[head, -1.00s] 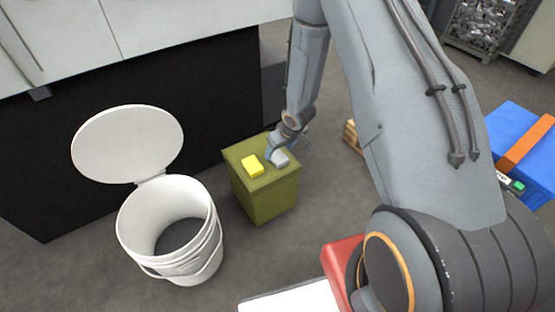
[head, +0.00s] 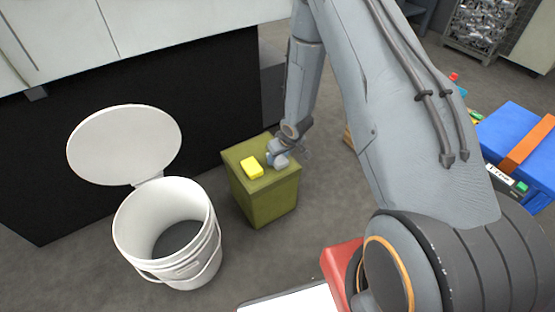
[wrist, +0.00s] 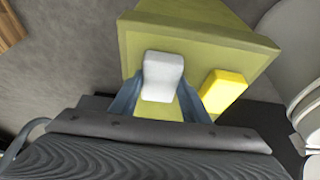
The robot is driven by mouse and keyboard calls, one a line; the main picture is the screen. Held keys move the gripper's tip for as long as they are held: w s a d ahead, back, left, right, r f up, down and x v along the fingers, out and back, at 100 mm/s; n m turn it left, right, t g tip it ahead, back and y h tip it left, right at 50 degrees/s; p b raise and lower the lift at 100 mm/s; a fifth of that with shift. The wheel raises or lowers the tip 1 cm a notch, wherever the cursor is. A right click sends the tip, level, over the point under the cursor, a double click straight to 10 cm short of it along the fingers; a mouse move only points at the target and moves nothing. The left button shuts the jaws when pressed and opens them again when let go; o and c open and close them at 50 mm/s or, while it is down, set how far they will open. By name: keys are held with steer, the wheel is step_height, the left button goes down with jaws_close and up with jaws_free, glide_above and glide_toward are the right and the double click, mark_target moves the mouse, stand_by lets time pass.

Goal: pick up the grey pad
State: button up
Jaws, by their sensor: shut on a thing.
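The grey pad (head: 281,160) is at the right part of the top of an olive-green box (head: 268,202). In the wrist view the pale grey pad (wrist: 163,75) lies between the two blue-grey fingers. My gripper (wrist: 161,98) is shut on it, one finger on each side. In the head view my gripper (head: 276,154) reaches down from behind the box and partly covers the pad. I cannot tell whether the pad touches the box top or is slightly above it.
A yellow block (head: 252,167) lies left of the pad on the box, close to a finger in the wrist view. A white bucket (head: 150,247) with its lid (head: 124,145) raised stands left of the box. A blue case (head: 520,140) is at the right. Bare floor lies between.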

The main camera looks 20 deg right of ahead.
mark_target(278, 158)
step_height(278, 158, up, 10)
steer(key=p, duration=0.3)
steer(key=shift+p, duration=0.4)
